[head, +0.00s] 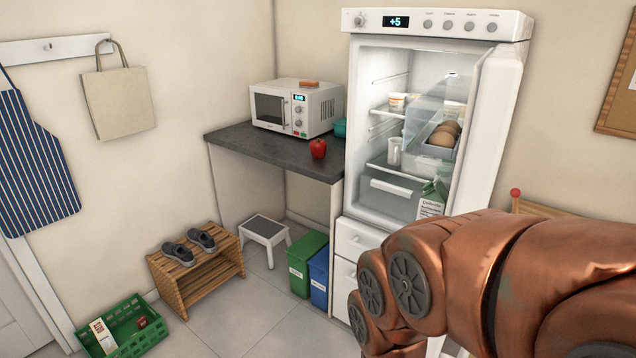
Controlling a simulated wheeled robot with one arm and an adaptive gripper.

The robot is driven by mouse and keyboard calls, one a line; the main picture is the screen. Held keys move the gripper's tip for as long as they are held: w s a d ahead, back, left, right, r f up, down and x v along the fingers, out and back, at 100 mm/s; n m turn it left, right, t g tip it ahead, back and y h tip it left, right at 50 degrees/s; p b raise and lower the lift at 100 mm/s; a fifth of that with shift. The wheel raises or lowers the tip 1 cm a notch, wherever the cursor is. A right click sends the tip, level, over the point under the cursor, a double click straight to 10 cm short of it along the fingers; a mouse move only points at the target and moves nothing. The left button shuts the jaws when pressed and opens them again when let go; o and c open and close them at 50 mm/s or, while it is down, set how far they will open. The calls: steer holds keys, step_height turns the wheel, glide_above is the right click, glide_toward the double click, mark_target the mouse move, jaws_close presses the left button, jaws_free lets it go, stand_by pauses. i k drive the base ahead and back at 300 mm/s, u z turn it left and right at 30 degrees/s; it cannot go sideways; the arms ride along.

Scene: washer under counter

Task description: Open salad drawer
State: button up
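The fridge (437,22) stands at the right with its door (496,120) swung open to the right. The salad drawer (384,201) is at the bottom of the lit inside, below the lowest shelf. It has a clear front with a long white handle (391,188) and looks pushed in. A carton (431,203) in the door stands close to the drawer's right side. My copper-coloured arm fills the lower right and hides the lower part of the fridge. My gripper is out of the picture.
Green (307,264) and blue (318,280) bins stand below.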

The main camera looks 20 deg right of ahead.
mark_target(405, 193)
steer(key=u, duration=0.35)
steer(key=i, duration=1)
steer(key=u, duration=0.1)
